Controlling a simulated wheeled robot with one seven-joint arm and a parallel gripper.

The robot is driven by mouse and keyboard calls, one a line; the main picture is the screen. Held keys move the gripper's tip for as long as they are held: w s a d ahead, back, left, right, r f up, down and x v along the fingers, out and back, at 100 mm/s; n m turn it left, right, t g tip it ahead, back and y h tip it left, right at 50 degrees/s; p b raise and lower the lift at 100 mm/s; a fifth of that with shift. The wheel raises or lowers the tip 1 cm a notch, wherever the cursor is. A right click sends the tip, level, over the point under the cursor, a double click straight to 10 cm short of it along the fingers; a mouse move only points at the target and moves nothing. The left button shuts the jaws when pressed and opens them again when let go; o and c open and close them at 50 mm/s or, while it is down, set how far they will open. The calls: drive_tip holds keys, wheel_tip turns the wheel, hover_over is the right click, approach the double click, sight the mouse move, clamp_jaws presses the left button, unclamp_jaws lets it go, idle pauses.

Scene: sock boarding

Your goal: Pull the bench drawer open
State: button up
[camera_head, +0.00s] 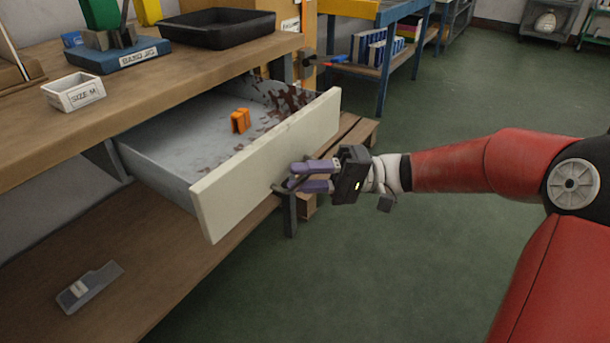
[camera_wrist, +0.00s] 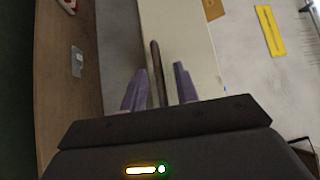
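The bench drawer (camera_head: 265,160) is pulled well out from under the bench top, its cream front facing the lower right. A dark bar handle (camera_head: 280,188) is on that front; it also shows in the wrist view (camera_wrist: 157,70). My gripper (camera_head: 308,176) is at the handle, with its two purple fingers one on each side of the bar. In the wrist view, my gripper's fingers (camera_wrist: 160,85) stand apart, with a narrow gap visible on both sides of the bar. The fingers partly hide the handle in the head view.
Inside the drawer are an orange item (camera_head: 240,120) and dark reddish patches. A black tray (camera_head: 218,28), a blue jig base (camera_head: 118,55) and a "SIZE M" box (camera_head: 73,92) stand on the bench top. A grey piece (camera_head: 90,287) lies on the lower shelf. Green floor at right is clear.

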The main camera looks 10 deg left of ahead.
drive_tip(key=v, duration=0.7)
drive_tip(key=shift+w+d, duration=0.2)
drive_tip(key=shift+d, duration=0.15)
drive_tip(key=shift+f, duration=0.1)
drive_tip(key=s+d+f+m+t+h+p, duration=0.25)
drive_tip(key=s+f+t+h, duration=0.2)
drive_tip(key=s+h, duration=0.6)
drive_tip(key=s+d+r+m+t+h, duration=0.1)
drive_tip(key=s+d+r+t+h, duration=0.1)
drive_tip(key=d, duration=0.5)
drive_tip(key=s+d+r+m+t+h+p, duration=0.1)
drive_tip(key=s+d+m+t+h, duration=0.1)
drive_tip(key=s+d+t+h, duration=0.2)
drive_tip(key=d+t+h, duration=0.1)
drive_tip(key=d+t, duration=0.1)
drive_tip(key=d, duration=0.1)
drive_tip(key=shift+s+d+r+t+p, duration=0.3)
drive_tip(key=shift+d+r+t, duration=0.05)
drive_tip(key=shift+d+r, duration=0.05)
